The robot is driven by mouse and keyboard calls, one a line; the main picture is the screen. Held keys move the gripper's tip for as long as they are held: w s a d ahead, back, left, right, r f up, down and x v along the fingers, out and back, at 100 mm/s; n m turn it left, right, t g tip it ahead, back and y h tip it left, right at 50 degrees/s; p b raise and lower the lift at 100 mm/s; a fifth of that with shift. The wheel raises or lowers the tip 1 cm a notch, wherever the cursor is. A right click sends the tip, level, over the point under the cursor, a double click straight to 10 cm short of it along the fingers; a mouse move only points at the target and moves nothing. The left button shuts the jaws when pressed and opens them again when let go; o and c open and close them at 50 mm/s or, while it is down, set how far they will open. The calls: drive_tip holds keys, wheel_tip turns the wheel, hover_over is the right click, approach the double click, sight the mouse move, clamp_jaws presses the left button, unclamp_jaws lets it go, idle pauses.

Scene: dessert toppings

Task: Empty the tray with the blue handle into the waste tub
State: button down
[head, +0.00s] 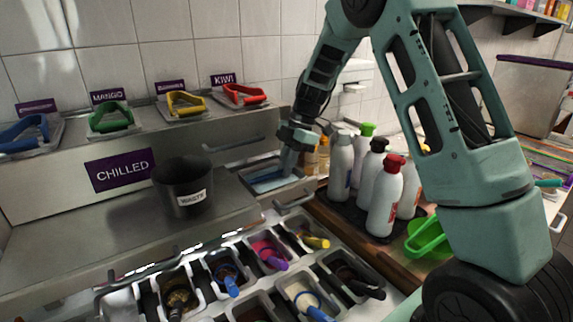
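The tray with the blue handle (28,133) sits at the far left of the steel ledge, below a small purple label that I cannot read. The black waste tub (178,174), labelled WASTE, stands upright on the steel counter left of centre; its inside is dark and its contents cannot be seen. My gripper (288,165) points down over a shallow steel pan with a pale blue inside (268,180), right of the tub and far from the blue handle. Its fingertips are small and partly hidden, so I cannot tell whether they are open or hold anything.
Trays with green (110,117), yellow (185,103) and red (244,95) handles line the ledge. Topping bins with coloured scoops (268,253) fill the front. Several bottles (385,195) and a green scoop (427,238) stand right of my gripper. The counter left of the tub is clear.

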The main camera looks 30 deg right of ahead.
drive_tip(key=shift+r, duration=0.2)
drive_tip(key=shift+r+p, duration=1.05)
drive_tip(key=shift+r, duration=1.05)
drive_tip(key=shift+d, duration=0.1)
